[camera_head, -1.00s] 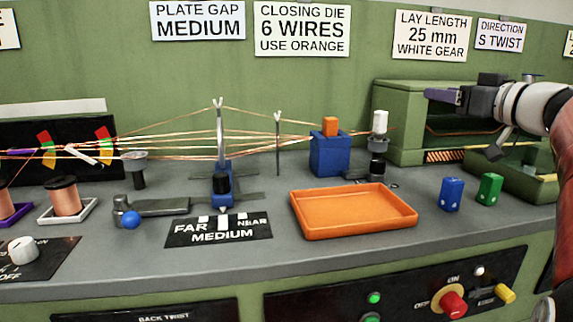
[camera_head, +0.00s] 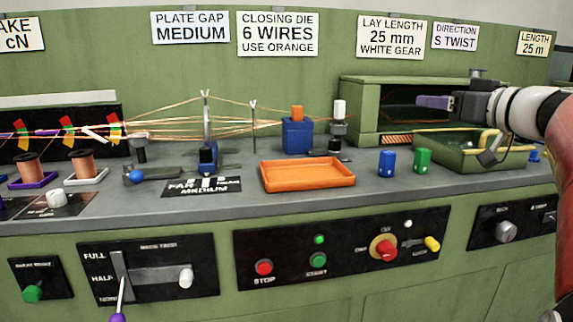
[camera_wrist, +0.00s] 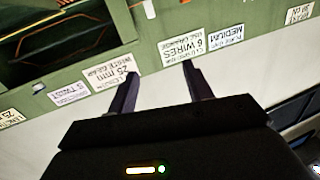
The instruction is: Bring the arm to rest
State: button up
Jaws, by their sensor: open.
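My gripper (camera_head: 436,102) is in the head view at the right, in front of the open green housing (camera_head: 358,100) and above the bench. My arm reaches in from the right edge of that view. In the wrist view, the two dark fingers of my gripper (camera_wrist: 158,82) are spread apart with nothing between them. The wrist view looks upside down at the green wall and its signs. The fingers touch nothing that I can see.
A green tray (camera_head: 470,160) stands on the bench below my arm. Blue (camera_head: 386,163) and green (camera_head: 422,161) blocks stand left of it. An orange tray (camera_head: 307,187) lies mid-bench. Copper wires run left of the blue die block (camera_head: 297,137). The front panel carries knobs and a red switch (camera_head: 384,248).

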jog(key=s+a+f+m+g+h+b, duration=0.1)
jog(key=s+a+f+g, duration=0.1)
jog(key=s+a+f, duration=0.45)
jog(key=s+a+f+m+g+h, duration=0.1)
jog(key=s+a+f+g, duration=0.2)
jog(key=f, duration=0.6)
jog(key=s+a+f+m+g+h+b, duration=0.1)
jog(key=s+a+f+g, duration=0.1)
jog(key=s+a+f, duration=0.4)
jog(key=s+f+g+h, duration=0.1)
jog(key=s+f+h, duration=0.1)
jog(key=s+f, duration=0.4)
jog(key=s+d+f+m+g+h+b, duration=0.1)
jog(key=s+f+g+h, duration=0.1)
jog(key=s+f, duration=0.4)
notch_tip(320, 180, down, 5)
jog(key=shift+d, duration=0.3)
jog(key=shift+a, duration=0.1)
